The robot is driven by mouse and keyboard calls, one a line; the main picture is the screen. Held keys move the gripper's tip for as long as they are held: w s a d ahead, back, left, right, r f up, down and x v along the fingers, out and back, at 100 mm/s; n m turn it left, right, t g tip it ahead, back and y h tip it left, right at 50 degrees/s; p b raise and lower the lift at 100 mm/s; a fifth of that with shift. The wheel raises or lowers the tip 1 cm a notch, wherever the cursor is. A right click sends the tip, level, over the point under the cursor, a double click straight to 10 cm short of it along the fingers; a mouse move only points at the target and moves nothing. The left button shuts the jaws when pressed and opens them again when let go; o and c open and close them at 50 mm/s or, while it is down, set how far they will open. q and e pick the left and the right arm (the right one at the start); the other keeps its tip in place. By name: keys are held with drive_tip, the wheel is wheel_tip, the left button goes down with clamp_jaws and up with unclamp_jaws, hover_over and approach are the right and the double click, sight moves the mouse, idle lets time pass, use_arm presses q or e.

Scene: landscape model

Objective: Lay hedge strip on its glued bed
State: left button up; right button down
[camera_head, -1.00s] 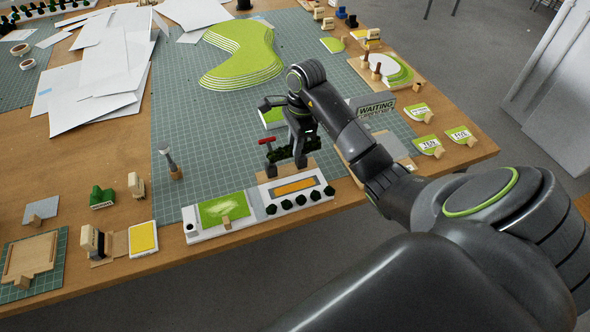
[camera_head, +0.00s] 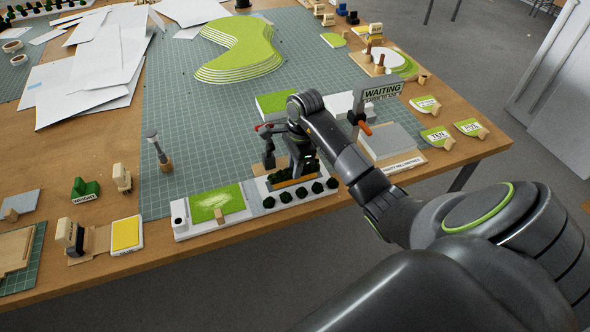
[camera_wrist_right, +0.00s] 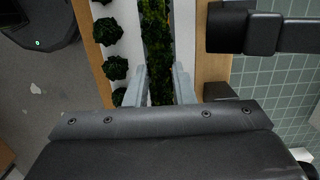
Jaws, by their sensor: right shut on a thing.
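The hedge strip (camera_head: 293,170) is a dark green leafy bar. My right gripper (camera_head: 298,168) is shut on it, over the white end-piece at the table's front edge. The orange glued bed (camera_head: 290,184) shows as a thin band just below the strip; the rest is hidden. In the right wrist view the strip (camera_wrist_right: 157,45) runs lengthwise between my grey fingertips (camera_wrist_right: 160,88), lined up with the white board (camera_wrist_right: 125,15). I cannot tell whether it touches the bed. My left gripper is not in view.
Round shrubs (camera_head: 301,193) stand in a row in front of the bed. A green lawn panel (camera_head: 213,200) lies to its left. The cutting mat (camera_head: 205,115) has free room.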

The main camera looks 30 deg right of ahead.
drive_tip(key=shift+f, duration=0.6)
drive_tip(key=shift+f, duration=0.1)
drive_tip(key=shift+f, duration=0.15)
drive_tip(key=c, duration=1.2)
unclamp_jaws()
drive_tip(key=shift+c, duration=0.2)
drive_tip(key=shift+r, duration=0.2)
